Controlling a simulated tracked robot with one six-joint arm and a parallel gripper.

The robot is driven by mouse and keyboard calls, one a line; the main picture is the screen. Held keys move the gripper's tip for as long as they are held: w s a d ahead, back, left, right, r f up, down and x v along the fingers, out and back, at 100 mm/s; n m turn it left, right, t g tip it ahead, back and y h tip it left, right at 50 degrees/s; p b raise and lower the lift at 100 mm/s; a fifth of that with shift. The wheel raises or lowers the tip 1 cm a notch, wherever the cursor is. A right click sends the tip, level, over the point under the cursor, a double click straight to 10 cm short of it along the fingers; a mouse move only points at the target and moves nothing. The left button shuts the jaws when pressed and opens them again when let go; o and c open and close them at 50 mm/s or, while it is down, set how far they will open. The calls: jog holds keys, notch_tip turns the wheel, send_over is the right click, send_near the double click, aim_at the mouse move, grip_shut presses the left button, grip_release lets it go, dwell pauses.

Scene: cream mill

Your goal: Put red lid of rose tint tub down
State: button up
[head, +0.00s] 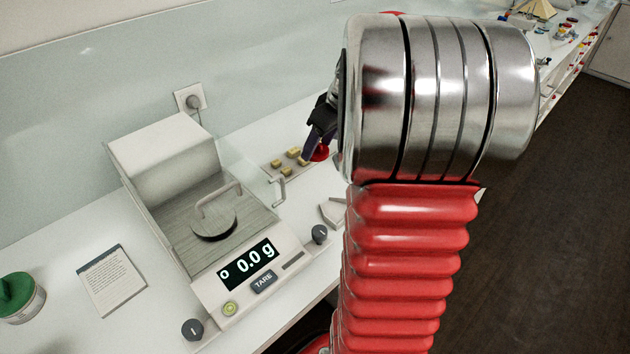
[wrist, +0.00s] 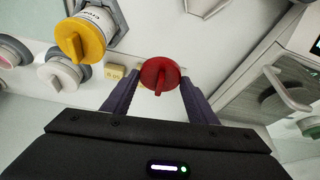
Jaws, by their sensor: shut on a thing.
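The red lid (head: 320,153) is a round disc with a raised grip bar. In the wrist view the lid (wrist: 160,75) sits between the tips of my gripper (wrist: 160,92), which is shut on it. In the head view my gripper (head: 318,140) shows partly past my arm, at the back of the bench near several small tan blocks (head: 291,153). I cannot tell whether the lid touches anything below. The rose tint tub cannot be made out.
A balance (head: 230,215) reading 0.0 g stands left of my gripper. A yellow-lidded jar (wrist: 80,38) and a white-lidded jar (wrist: 60,73) are close by in the wrist view. A printed card (head: 111,280) and a green-lidded tub (head: 18,297) lie further left.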

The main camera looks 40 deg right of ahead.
send_over(314, 181)
jog(key=s, duration=0.2)
jog(key=shift+w+f, duration=0.15)
jog(key=shift+f, duration=1.45)
jog(key=shift+w+f, duration=0.1)
jog(key=shift+f, duration=1.45)
jog(key=shift+f, duration=1.85)
jog(key=shift+f, duration=0.1)
jog(key=o, duration=1)
jog(key=v, duration=1.2)
jog(key=shift+d, duration=0.1)
